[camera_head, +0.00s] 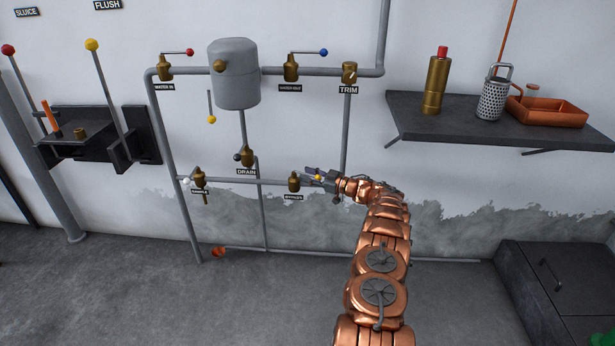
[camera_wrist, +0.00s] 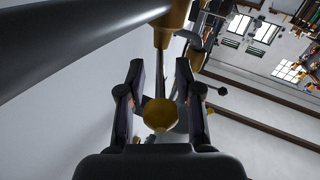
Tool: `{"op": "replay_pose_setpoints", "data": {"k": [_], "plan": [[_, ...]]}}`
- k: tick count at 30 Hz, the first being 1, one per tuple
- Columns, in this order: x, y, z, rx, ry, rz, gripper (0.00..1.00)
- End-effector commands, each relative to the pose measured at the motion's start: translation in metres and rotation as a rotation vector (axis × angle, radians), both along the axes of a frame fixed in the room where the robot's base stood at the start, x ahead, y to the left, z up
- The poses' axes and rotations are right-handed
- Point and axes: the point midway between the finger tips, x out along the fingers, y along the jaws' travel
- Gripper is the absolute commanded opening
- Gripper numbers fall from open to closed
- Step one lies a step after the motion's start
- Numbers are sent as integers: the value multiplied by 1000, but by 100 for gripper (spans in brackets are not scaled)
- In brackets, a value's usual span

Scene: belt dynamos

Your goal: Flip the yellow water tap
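The yellow water tap has a brass body (camera_head: 294,182) on the lower pipe, above a small label that is too small to read surely. Its lever points right and ends in a yellow ball (camera_head: 318,178). My gripper (camera_head: 320,175) is at this ball, reaching in from the right. In the wrist view, the yellow ball (camera_wrist: 160,115) sits between the two fingers, close to the palm. The lever runs out between the fingertips to the brass body (camera_wrist: 170,25). The fingers stand apart and look open around the ball. Whether they touch it is hard to tell.
A brass tap labelled DRAIN (camera_head: 247,156) and a white-ball tap (camera_head: 199,178) are to the left. A vertical pipe (camera_head: 346,130) runs just above my gripper. A shelf (camera_head: 470,122) juts out at right.

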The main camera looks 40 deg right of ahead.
Motion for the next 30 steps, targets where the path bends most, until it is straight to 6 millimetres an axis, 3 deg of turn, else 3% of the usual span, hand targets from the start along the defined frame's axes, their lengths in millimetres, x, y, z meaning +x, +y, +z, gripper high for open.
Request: {"op": "replay_pose_setpoints", "data": {"k": [8,21,30], "plan": [[-12,-6,0,-3,2,-3,34],[-86,-36,0,-1,-1,-2,34],[-110,-46,0,0,1,-2,34]]}}
